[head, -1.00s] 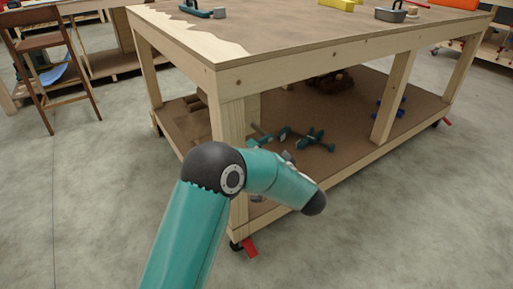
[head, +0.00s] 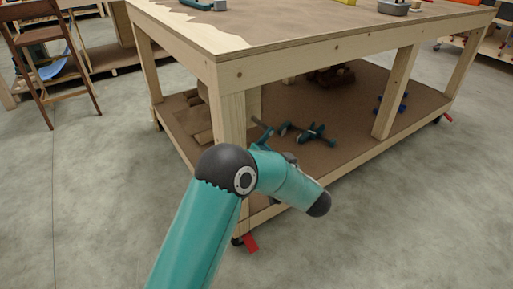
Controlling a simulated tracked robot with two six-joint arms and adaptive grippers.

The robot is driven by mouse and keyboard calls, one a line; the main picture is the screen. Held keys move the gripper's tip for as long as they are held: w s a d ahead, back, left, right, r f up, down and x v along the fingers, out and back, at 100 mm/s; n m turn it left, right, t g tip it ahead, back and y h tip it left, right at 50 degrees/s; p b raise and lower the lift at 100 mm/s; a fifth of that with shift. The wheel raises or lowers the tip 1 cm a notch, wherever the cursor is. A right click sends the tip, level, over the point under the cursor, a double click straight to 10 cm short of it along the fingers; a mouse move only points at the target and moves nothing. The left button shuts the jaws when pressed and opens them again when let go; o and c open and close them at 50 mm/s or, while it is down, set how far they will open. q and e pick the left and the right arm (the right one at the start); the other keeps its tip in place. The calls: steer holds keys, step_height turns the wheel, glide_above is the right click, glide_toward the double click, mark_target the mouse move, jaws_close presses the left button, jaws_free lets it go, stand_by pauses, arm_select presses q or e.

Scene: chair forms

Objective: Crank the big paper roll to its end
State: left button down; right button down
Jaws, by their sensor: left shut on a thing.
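My left arm reaches in from the bottom with a black elbow and a teal forearm. Only a small grey part of my left gripper (head: 290,157) shows behind the forearm, beside the front corner leg of the table. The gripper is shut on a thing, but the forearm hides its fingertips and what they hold. I cannot make out the big paper roll or its crank in this view. My right gripper is not in view.
A wooden workbench (head: 330,60) with a brown top fills the middle. Its lower shelf (head: 350,152) holds teal clamps (head: 312,134) and brown pieces. A red caster lever (head: 251,243) sticks out low. A brown high chair (head: 45,60) stands left. The concrete floor is clear at right.

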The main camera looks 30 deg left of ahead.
arm_select(q)
steer(key=shift+w+d+f+n+b, duration=0.4)
steer(key=shift+w+n+b, duration=0.5)
steer(key=shift+n, duration=1.3)
steer(key=shift+w+d+f+n+b, duration=0.4)
steer(key=shift+w+n+b, duration=0.5)
steer(key=shift+n, duration=1.3)
steer(key=shift+w+d+f+n+b, duration=0.35)
steer(key=shift+w+n+b, duration=0.55)
steer(key=shift+n, duration=1.3)
steer(key=shift+s, duration=0.2)
steer(key=c, duration=0.9)
jaws_free()
steer(key=shift+d, duration=0.1)
steer(key=v, duration=1.2)
